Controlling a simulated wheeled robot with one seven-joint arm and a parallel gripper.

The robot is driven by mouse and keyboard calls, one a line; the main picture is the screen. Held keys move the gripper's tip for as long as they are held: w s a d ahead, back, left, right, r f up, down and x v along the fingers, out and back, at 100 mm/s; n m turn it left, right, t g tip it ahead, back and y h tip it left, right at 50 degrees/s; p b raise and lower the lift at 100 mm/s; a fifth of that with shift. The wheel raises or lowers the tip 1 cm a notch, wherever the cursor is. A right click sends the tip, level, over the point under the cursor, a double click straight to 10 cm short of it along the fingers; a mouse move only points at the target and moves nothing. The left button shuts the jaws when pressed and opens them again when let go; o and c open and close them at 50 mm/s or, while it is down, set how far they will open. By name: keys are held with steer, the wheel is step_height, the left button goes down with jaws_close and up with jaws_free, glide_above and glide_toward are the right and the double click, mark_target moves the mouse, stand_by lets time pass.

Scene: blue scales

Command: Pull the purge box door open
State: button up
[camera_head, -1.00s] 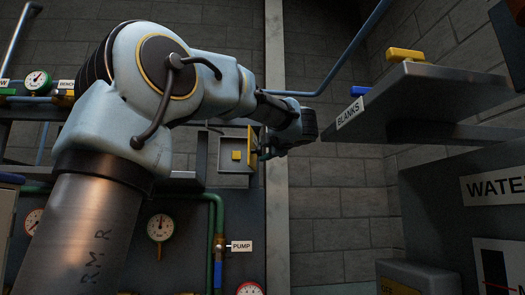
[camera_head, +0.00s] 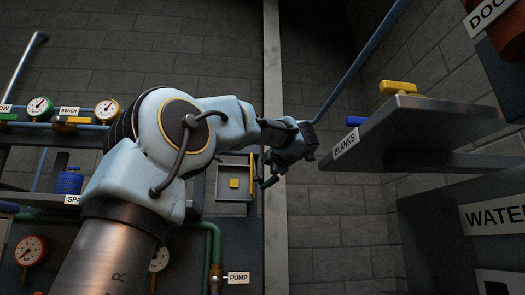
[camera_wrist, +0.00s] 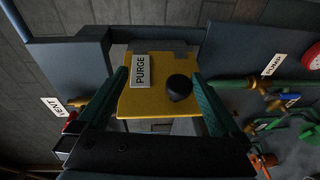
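The purge box (camera_head: 234,184) is a grey wall box in the head view, with its front open and a small yellow block (camera_head: 234,183) inside. Its yellow door (camera_head: 252,178) stands swung out at the box's right side, seen nearly edge-on. In the wrist view the door (camera_wrist: 150,102) faces me, with a white PURGE label and a round black knob (camera_wrist: 179,87). My gripper (camera_head: 266,172) is just right of the door. In the wrist view its green-padded fingers (camera_wrist: 158,80) are wide apart with the knob between them, nearer the right finger. Contact with the door cannot be told.
A BLANKS shelf (camera_head: 425,112) with a yellow-handled part (camera_head: 398,87) juts out at right. A green pipe (camera_head: 213,243) with a PUMP tag runs below the box. Gauges (camera_head: 107,108) line the left. Bare wall (camera_head: 340,225) lies right of the box.

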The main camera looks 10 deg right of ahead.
step_height(320, 180, up, 8)
steer(key=s+a+t, duration=0.1)
steer(key=shift+a+r+n, duration=0.25)
steer(key=shift+n, duration=0.05)
step_height(320, 180, down, 7)
steer(key=w+d+m+g, duration=0.1)
steer(key=d, duration=0.1)
steer(key=s+d+f+p, duration=0.1)
steer(key=s+d, duration=0.6)
steer(key=s, duration=0.3)
stand_by(0.4)
steer(key=shift+d+f, duration=0.1)
stand_by(0.5)
